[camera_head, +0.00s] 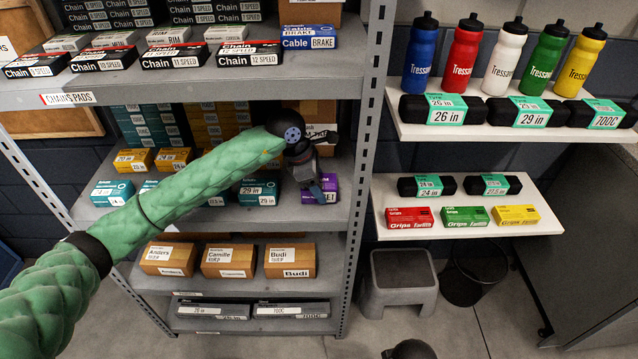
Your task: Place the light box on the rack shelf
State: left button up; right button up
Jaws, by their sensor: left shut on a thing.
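My left arm reaches in from the left, and my left gripper (316,191) is at the right end of the rack's middle shelf (240,218). It is shut on a small purple box (331,186) with a white label, likely the light box. The gripper covers the left part of the box. The box is at the shelf's right end, near the rack's upright. I cannot tell whether its underside touches the shelf.
Teal boxes (259,190) stand left of the gripper, with orange boxes (174,159) behind. The upper shelf holds chain boxes (249,54); cardboard boxes (290,261) are below. Wall shelves (470,218) hold bottles and grips. A grey stool (400,281) stands right of the rack.

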pick_arm(q)
jog(key=shift+f, duration=0.15)
pick_arm(e)
jog(key=shift+r, duration=0.2)
pick_arm(q)
jog(key=o, duration=1)
jog(key=shift+o, duration=0.2)
pick_arm(e)
jog(key=shift+a+r, duration=0.1)
jog(key=shift+r, duration=0.1)
pick_arm(q)
jog(key=shift+r, duration=0.25)
jog(key=shift+a+r, duration=0.2)
jog(key=shift+b+v, duration=0.5)
jog(key=shift+v, duration=0.3)
jog(key=b+v, duration=0.1)
jog(key=v, duration=0.2)
jog(key=shift+a+r, duration=0.15)
jog(key=shift+r, duration=0.25)
jog(key=shift+a+r, duration=0.2)
jog(key=shift+r, duration=0.5)
pick_arm(e)
jog(key=shift+s+a+r+t, duration=0.2)
jog(key=shift+a+r+t, duration=0.1)
jog(key=shift+a+r, duration=0.3)
